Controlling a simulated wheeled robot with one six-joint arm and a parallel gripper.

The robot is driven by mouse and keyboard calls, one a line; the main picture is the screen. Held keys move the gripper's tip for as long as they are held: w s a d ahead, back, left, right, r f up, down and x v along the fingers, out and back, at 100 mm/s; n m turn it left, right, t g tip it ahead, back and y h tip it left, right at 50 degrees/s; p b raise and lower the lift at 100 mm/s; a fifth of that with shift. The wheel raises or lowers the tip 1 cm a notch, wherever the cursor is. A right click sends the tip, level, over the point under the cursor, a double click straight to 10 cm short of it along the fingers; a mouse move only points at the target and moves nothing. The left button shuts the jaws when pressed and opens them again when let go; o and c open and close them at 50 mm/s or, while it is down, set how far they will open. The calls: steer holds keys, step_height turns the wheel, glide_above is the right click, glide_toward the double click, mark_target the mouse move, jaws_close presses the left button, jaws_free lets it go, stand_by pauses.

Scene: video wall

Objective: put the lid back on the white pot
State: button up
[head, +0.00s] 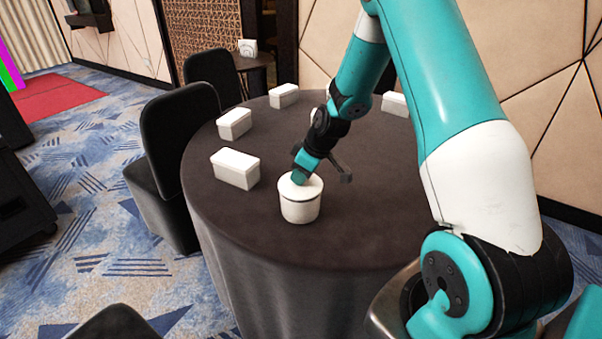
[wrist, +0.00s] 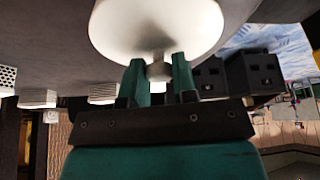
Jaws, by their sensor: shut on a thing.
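The white pot (head: 300,210) stands upright near the front edge of the round dark table. Its round white lid (head: 313,184) is at the pot's mouth, roughly level and lined up with it. A thin dark line shows between lid and pot, so I cannot tell if the lid is fully seated. My gripper (head: 300,178) is above the lid, coming down from the upper right. In the wrist view my gripper (wrist: 158,72) has its two teal fingers shut on the knob of the lid (wrist: 158,25). The lid hides the pot there.
White boxes (head: 236,169), (head: 234,124), (head: 284,96) and (head: 395,104) stand around the dark-clothed table (head: 345,225). Black chairs (head: 180,130) stand at its left. The tabletop right around the pot is clear.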

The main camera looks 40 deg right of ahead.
steer(key=o, duration=1.5)
steer(key=shift+r, duration=0.1)
steer(key=shift+r+p, duration=2.55)
steer(key=shift+r, duration=0.9)
jaws_close()
steer(key=shift+f, duration=0.25)
